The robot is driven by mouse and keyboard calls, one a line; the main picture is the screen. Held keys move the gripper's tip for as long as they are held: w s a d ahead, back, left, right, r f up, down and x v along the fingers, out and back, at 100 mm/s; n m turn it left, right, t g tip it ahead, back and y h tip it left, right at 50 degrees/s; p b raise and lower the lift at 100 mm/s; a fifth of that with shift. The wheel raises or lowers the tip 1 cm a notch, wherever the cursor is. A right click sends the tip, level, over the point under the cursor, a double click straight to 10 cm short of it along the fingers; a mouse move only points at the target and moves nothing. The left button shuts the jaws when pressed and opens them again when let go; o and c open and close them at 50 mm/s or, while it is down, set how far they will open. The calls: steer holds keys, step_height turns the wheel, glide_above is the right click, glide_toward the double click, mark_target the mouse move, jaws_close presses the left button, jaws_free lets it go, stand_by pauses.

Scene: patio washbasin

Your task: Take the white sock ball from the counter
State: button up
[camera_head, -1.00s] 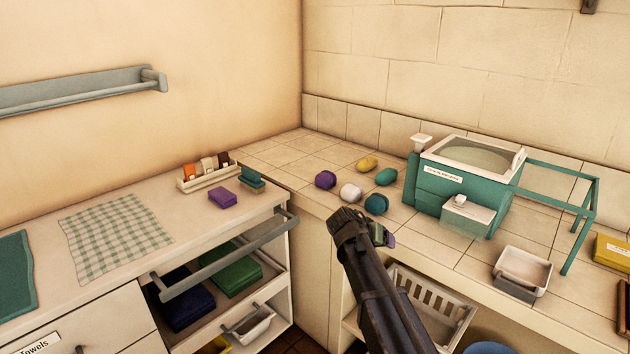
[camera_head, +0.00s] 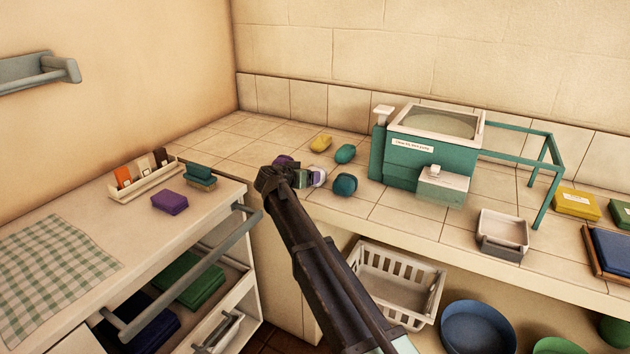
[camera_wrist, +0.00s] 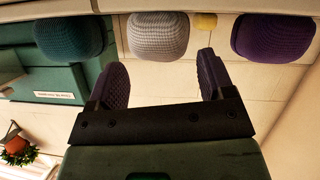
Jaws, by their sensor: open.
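The white sock ball (camera_head: 319,177) sits on the tiled counter, partly hidden behind my gripper (camera_head: 303,179) in the head view. In the wrist view the white sock ball (camera_wrist: 158,36) lies just past the fingertips, lined up with the gap between them. My gripper (camera_wrist: 161,62) is open and empty, with one purple-padded finger on each side of the gap. I cannot tell whether a finger touches the ball.
A purple ball (camera_head: 283,160) and a teal ball (camera_head: 345,185) flank the white one; the purple is partly hidden by my gripper. A yellow ball (camera_head: 321,143) and a green ball (camera_head: 345,154) lie behind. A teal washbasin unit (camera_head: 400,172) stands to the right.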

mark_target(313, 169)
steer(key=shift+w+d+f, duration=0.1)
steer(key=shift+w+f, duration=0.05)
steer(key=shift+w, duration=0.15)
steer(key=b+x, duration=0.2)
steer(key=x, duration=0.3)
steer(key=c, duration=0.5)
steer(key=shift+c, duration=0.2)
step_height(313, 169, up, 20)
steer(key=p, duration=2)
